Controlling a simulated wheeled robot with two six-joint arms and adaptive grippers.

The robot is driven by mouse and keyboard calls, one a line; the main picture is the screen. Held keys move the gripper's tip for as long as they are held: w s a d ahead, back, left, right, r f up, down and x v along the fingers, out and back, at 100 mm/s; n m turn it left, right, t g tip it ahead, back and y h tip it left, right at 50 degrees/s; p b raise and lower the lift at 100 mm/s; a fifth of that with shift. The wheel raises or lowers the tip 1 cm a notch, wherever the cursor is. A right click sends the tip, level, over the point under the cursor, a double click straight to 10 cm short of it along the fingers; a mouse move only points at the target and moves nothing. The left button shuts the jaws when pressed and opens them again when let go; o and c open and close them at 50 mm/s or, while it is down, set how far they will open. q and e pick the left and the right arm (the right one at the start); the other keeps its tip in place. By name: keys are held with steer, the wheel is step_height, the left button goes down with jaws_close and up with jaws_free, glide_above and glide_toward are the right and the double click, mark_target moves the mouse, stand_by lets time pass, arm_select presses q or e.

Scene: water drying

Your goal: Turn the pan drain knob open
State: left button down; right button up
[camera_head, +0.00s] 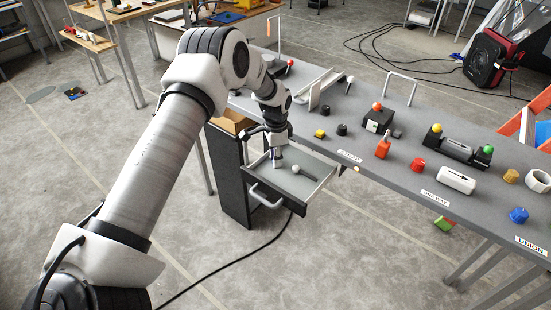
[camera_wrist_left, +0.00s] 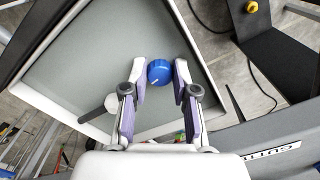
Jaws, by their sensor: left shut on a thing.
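The pan (camera_head: 318,180) is a shallow grey tray with a light rim and a front handle, at the near left end of the long bench. My left gripper (camera_head: 277,162) reaches down into it from above. In the left wrist view, the blue drain knob (camera_wrist_left: 159,72) with a white pointer mark sits between the two purple-padded fingertips of my left gripper (camera_wrist_left: 160,80), which is shut on it. The grey pan floor (camera_wrist_left: 120,45) surrounds the knob. In the head view the gripper hides the knob. My right gripper is not in view.
A small white ball-ended lever (camera_head: 296,168) lies in the pan close to my left gripper. The long grey bench (camera_head: 330,148) holds several coloured knobs, valves and labels. A dark cabinet (camera_head: 228,175) stands under the pan's left side. A cable crosses the floor.

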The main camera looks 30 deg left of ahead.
arm_select(q)
steer(key=shift+s+f+m, duration=0.15)
steer(key=shift+f+m, duration=0.05)
steer(key=shift+m, duration=0.8)
steer(key=c, duration=1.2)
jaws_free()
steer(key=o, duration=0.3)
steer(key=shift+w+d, duration=0.1)
steer(key=shift+w, duration=0.1)
steer(key=shift+r, duration=0.1)
step_height(320, 180, up, 12)
